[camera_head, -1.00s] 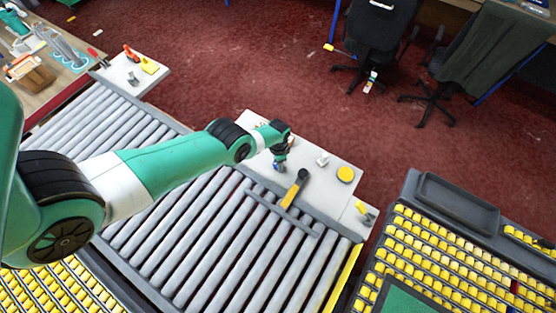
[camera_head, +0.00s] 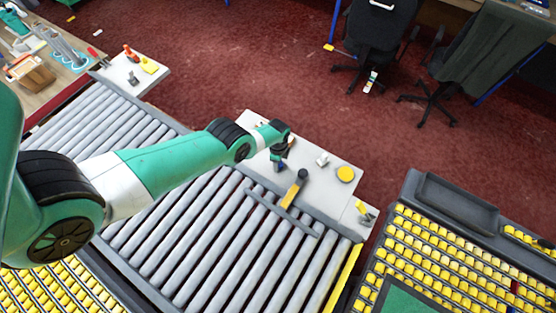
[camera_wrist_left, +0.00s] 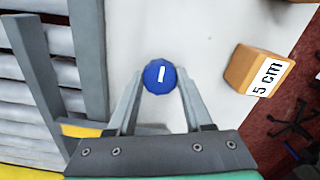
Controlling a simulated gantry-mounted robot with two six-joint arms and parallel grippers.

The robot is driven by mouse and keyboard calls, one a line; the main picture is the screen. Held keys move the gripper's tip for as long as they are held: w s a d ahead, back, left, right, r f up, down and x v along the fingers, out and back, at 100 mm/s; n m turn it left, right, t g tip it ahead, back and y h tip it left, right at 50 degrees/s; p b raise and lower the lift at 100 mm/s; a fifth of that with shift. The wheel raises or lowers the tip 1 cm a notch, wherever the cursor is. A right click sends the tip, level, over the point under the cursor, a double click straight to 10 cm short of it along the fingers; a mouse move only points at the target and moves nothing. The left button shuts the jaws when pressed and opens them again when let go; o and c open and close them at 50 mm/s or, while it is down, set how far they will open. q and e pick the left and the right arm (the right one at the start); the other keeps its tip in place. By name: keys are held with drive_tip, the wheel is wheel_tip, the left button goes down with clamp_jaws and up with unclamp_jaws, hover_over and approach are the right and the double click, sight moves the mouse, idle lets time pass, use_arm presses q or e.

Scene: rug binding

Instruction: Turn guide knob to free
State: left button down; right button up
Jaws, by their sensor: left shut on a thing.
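A round blue knob (camera_wrist_left: 160,76) with a short white mark shows between my left gripper's fingers in the left wrist view. The white mark is nearly upright in that picture, with a slight tilt. My left gripper (camera_wrist_left: 160,95) is shut on the blue knob, with a finger on each side. In the head view my left gripper (camera_head: 278,166) is at the pale side plate (camera_head: 322,190) beside the roller conveyor, and it largely hides the knob. My right gripper is not in view.
A tan block marked "5 cm" (camera_wrist_left: 258,70) stands close to the knob. A yellow arm with a dark end (camera_head: 293,189) reaches over the rollers (camera_head: 225,235).

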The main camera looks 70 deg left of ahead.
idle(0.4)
use_arm(q)
drive_tip(key=shift+c, duration=1.5)
unclamp_jaws()
drive_tip(key=shift+r, duration=0.1)
wheel_tip(320, 180, up, 11)
drive_tip(key=p, duration=1.1)
drive_tip(key=shift+r+p, duration=0.2)
drive_tip(key=shift+p, duration=0.1)
